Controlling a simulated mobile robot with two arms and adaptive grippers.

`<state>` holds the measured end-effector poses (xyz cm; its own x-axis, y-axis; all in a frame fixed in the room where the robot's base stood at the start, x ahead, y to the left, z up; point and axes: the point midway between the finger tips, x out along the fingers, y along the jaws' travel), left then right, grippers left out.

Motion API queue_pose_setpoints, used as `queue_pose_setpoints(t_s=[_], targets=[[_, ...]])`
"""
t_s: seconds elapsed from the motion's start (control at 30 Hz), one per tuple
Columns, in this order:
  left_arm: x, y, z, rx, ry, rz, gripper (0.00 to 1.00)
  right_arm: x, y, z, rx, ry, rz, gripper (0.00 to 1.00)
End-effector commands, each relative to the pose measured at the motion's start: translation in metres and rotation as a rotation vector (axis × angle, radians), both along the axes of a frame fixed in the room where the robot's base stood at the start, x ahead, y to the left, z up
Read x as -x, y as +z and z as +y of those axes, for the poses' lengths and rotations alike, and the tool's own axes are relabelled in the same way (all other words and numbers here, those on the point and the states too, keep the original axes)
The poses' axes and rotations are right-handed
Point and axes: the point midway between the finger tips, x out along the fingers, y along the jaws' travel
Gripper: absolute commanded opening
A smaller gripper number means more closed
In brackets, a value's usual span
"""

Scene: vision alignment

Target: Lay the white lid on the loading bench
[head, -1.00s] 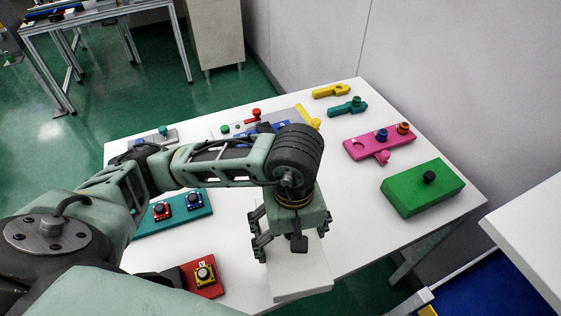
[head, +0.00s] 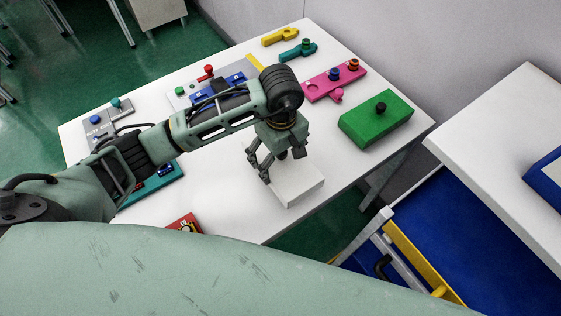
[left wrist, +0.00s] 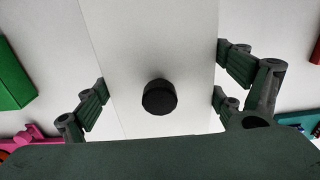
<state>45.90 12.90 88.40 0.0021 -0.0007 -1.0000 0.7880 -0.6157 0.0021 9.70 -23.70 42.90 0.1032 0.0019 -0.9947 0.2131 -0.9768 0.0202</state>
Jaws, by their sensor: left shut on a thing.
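The white lid (head: 297,186) is a flat white block near the front edge of the white table in the head view. In the left wrist view the white lid (left wrist: 160,45) fills the middle, with a round black knob on it. My left gripper (head: 282,166) points down over the lid, its fingers shut on the lid's two sides. The left wrist view shows the fingers (left wrist: 160,98) on either side of the knob. I cannot tell whether the lid touches the table. My right gripper is not in view. I cannot tell which bench is the loading bench.
The white table (head: 240,215) holds a green block (head: 365,128) with a black knob, a pink board (head: 322,87), a teal board (head: 150,188) and a red block (head: 187,224). A second white bench (head: 490,130) stands at right, beside a blue surface (head: 460,240).

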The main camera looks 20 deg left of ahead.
Motion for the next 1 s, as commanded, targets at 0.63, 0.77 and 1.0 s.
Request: queue_pose_setpoints(t_s=[0.63,0.77,1.0], targets=[[0.000,-0.041,0.000,-0.001,0.000,-0.001,0.58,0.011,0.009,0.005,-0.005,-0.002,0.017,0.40],[0.001,-0.041,0.000,-0.001,0.000,0.001,0.96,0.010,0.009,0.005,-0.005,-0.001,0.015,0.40],[0.001,-0.041,0.000,-0.001,0.001,0.001,1.00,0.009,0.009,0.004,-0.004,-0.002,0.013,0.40]])
